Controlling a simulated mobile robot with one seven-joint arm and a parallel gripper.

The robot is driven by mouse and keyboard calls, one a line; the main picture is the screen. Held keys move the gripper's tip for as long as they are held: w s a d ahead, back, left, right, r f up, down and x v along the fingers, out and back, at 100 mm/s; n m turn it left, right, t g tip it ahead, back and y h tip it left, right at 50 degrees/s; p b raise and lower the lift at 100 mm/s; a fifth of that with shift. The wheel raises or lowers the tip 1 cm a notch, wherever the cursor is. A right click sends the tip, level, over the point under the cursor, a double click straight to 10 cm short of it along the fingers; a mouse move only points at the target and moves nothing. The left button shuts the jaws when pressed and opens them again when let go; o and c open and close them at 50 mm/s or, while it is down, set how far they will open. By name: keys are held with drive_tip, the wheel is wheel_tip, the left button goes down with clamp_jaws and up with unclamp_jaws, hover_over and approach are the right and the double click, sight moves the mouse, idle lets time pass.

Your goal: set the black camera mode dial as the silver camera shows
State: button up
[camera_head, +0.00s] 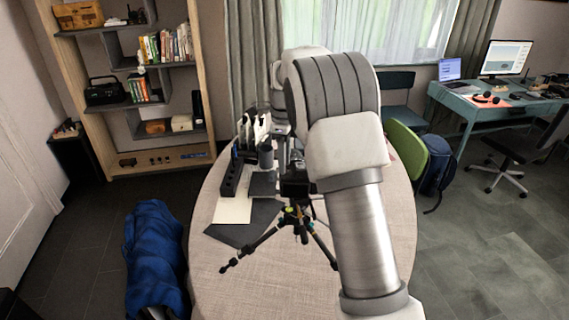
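A black camera (296,186) sits on top of a small black tripod (297,217) that stands with spread legs on the round table (260,284). Its mode dial is too small and too hidden to read. I cannot make out a silver camera in this view. My arm crosses the right half of the table and covers what lies behind it. Its far end comes down behind the black camera, where narrow grey parts show. My gripper's fingers cannot be told apart there, nor whether they touch anything.
A dark organizer (232,178) with upright items stands at the table's left, near a cream sheet (233,209) and a dark mat (243,233). A green chair (407,148) is behind the table at right. A blue draped thing (153,255) stands left. The table's front is clear.

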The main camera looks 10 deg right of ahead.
drive_tip(key=shift+f, duration=0.5)
clamp_jaws()
drive_tip(key=shift+n, duration=0.3)
drive_tip(key=n+p, duration=0.1)
drive_tip(key=n, duration=0.3)
drive_tip(key=shift+r+n+p, duration=0.1)
drive_tip(key=shift+n+p, duration=0.3)
drive_tip(key=n+p, duration=0.1)
drive_tip(key=n, duration=0.5)
drive_tip(key=shift+n, duration=0.3)
